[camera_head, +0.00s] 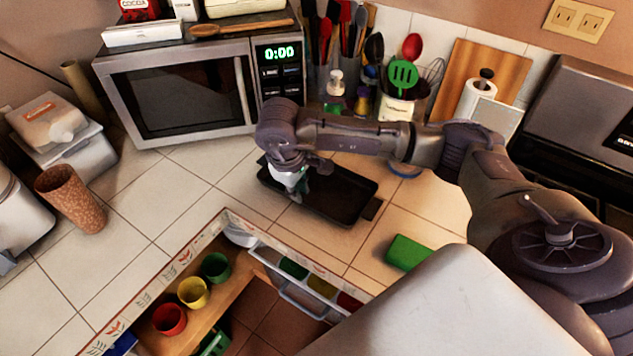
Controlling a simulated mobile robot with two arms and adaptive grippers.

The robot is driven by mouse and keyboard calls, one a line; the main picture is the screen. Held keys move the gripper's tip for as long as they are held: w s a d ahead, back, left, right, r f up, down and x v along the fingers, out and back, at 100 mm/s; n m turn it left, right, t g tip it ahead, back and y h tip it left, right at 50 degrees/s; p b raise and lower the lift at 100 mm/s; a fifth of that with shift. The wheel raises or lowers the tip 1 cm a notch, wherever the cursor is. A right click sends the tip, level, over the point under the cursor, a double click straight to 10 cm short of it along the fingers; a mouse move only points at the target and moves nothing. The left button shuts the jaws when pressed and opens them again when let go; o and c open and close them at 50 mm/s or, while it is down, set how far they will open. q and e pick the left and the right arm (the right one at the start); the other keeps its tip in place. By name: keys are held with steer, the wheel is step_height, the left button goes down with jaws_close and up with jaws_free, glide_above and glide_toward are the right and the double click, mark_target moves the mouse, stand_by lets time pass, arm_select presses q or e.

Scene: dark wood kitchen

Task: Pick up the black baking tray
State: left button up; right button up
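The black baking tray (345,190) lies flat on the tiled counter in front of the microwave, with a handle tab at its right end. My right arm reaches in from the right. My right gripper (299,194) points down over the left part of the tray and hides some of it. I cannot tell whether it touches the tray, or whether its fingers are open or shut. My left gripper is not in view.
A microwave (185,92) stands behind the tray, with utensil holders (397,106) to its right. A green sponge (407,252) lies in front right. A cork-like cup (72,197) stands at left. The counter left of the tray is clear.

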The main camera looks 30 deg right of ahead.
steer(key=shift+f+p, duration=0.3)
steer(key=shift+f, duration=0.2)
steer(key=f+p, duration=0.1)
steer(key=f, duration=0.1)
steer(key=d+f+p, duration=0.1)
steer(key=f, duration=0.1)
steer(key=shift+f, duration=0.15)
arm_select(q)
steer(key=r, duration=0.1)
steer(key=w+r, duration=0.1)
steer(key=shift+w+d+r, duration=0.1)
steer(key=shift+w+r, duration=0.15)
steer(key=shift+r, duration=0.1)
arm_select(e)
steer(key=shift+w+f, duration=0.1)
steer(key=shift+f, duration=0.05)
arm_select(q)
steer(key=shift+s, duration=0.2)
arm_select(e)
jaws_close()
